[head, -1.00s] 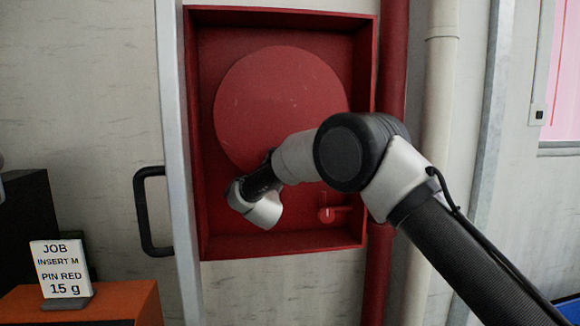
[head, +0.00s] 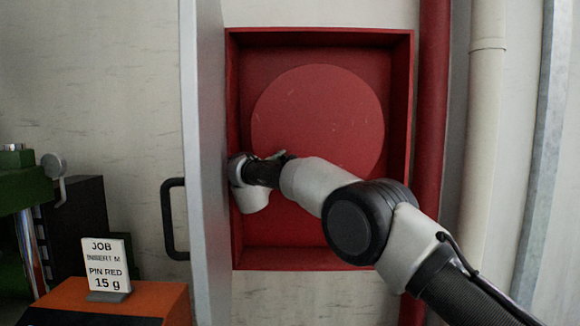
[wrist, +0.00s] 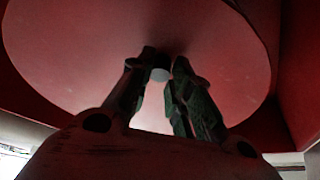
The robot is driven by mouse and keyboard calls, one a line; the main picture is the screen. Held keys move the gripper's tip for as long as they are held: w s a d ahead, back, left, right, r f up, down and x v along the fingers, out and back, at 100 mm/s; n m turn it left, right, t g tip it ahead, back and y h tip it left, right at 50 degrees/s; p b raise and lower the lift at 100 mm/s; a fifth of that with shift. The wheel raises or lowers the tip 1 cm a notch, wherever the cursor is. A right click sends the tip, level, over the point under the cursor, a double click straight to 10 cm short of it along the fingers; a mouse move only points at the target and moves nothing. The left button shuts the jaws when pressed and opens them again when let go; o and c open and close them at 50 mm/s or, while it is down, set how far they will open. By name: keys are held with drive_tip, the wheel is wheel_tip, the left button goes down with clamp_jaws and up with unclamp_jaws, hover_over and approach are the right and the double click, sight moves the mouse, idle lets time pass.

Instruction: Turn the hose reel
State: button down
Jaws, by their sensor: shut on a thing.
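The hose reel is a round red disc (head: 325,110) inside an open red wall cabinet (head: 402,110). In the wrist view the disc (wrist: 70,45) fills the upper part. My gripper (wrist: 163,62) has its two dark fingers on either side of a small pale grip (wrist: 160,75) in front of the disc, and is shut on it. In the head view my wrist is at the disc's lower left edge, near the cabinet's left wall. The fingertips and the grip are hidden there.
The cabinet's grey door (head: 204,150) stands open at the left, with a black handle (head: 171,220). A red pipe (head: 431,130) and a pale pipe (head: 485,130) run up the right. A job sign (head: 106,265) stands on an orange box (head: 155,297) at lower left.

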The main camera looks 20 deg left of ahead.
sight(285, 126)
drive_tip(key=shift+r, duration=0.3)
drive_tip(key=c, duration=1.3)
unclamp_jaws()
drive_tip(key=shift+f, duration=0.1)
wheel_tip(285, 126, up, 10)
